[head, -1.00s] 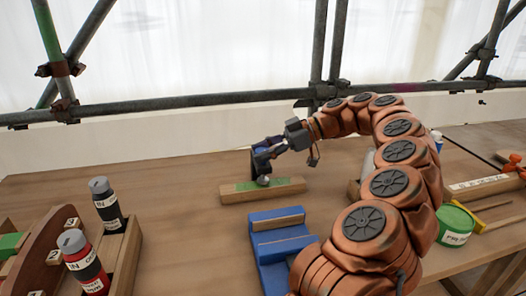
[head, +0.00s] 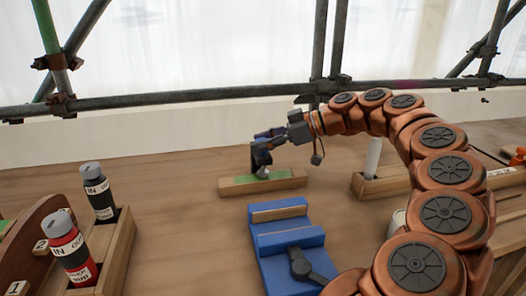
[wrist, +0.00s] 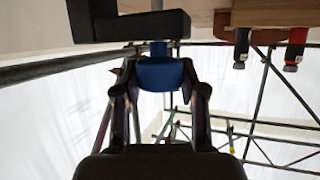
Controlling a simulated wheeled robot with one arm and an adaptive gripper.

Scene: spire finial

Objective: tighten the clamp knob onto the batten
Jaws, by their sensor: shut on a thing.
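The wooden batten (head: 235,185) lies on the bench with a green patch on its top. A dark clamp (head: 261,157) stands over this patch, with a small pale part at its lower end; I cannot tell whether that part touches the batten. My gripper (head: 271,137) is above the batten, shut on a blue part that looks like the clamp knob. In the wrist view the blue knob (wrist: 160,74) sits between the fingers of my gripper (wrist: 160,90), below the dark clamp bar (wrist: 135,26). The fingers hide part of the clamp in the head view.
A blue vise (head: 285,238) stands in front of the batten. At left are a rack with a red bottle (head: 70,245) and a dark bottle (head: 98,192). A wooden block with a pale cylinder (head: 373,158) is at right. Scaffold tubes run behind the bench.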

